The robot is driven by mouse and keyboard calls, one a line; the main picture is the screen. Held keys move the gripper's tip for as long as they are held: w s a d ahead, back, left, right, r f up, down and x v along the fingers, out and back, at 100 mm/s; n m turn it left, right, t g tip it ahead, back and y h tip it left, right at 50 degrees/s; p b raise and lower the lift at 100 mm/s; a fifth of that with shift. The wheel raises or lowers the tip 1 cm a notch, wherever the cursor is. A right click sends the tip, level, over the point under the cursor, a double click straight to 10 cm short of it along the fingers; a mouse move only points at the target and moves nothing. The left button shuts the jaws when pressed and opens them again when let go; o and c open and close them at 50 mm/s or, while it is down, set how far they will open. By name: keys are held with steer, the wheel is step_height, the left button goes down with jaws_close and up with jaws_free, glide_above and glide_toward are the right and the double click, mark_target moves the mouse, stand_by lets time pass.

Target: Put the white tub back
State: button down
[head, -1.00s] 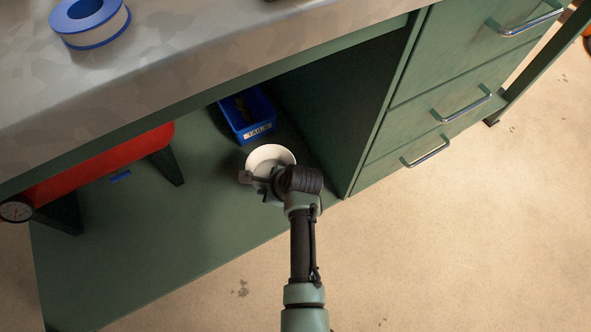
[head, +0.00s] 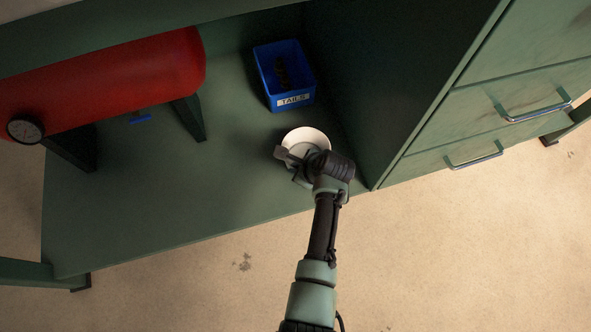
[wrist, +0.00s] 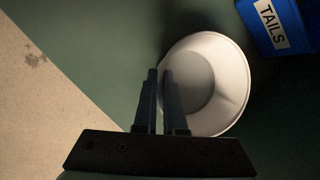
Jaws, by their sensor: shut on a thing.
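The white tub (head: 308,137) is round and open at the top. It is over the green lower shelf, just in front of the blue bin labelled TAILS. My gripper (head: 288,162) is shut on the tub's near wall. In the wrist view the two fingers (wrist: 161,95) pinch the rim of the tub (wrist: 222,75), and its inside looks empty. I cannot tell whether the tub's base touches the shelf.
The blue TAILS bin (head: 284,76) stands behind the tub with dark items in it. A red tank (head: 110,80) with a gauge and dark legs is at left. A green drawer cabinet (head: 470,120) borders the right. Bare shelf (head: 130,210) lies at left front.

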steer(key=shift+f, duration=0.15)
steer(key=c, duration=1.4)
jaws_free()
steer(key=shift+f, duration=0.1)
steer(key=o, duration=0.4)
steer(key=shift+r, duration=0.25)
steer(key=p+v, duration=0.8)
steer(key=v, duration=0.4)
steer(key=shift+p, duration=0.4)
